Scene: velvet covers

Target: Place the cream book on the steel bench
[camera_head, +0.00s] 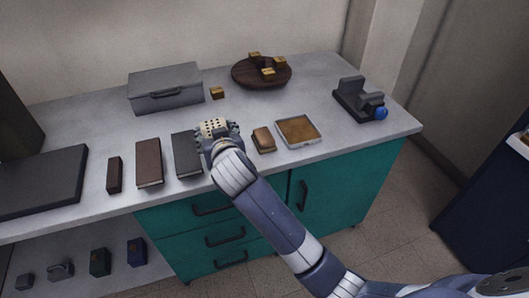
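The steel bench (330,80) has a long grey top above teal drawers and a door. My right gripper (214,128) is over the front half of the bench top, just right of a dark grey book (187,156). A cream patch with dark dots shows at its fingers. I cannot tell whether this is part of the gripper or something held, nor whether the fingers are open. No book that is clearly cream shows. A small brown block-like thing with a paler side (263,141) lies right of the gripper. My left gripper is not in view.
A brown book (149,164) and a narrow dark block (115,176) lie to the left. A grey case (165,88), a round wooden tray (244,78) with gold blocks, a square tray (316,136) and a dark vise-like thing (353,97) stand around. The back middle is partly clear.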

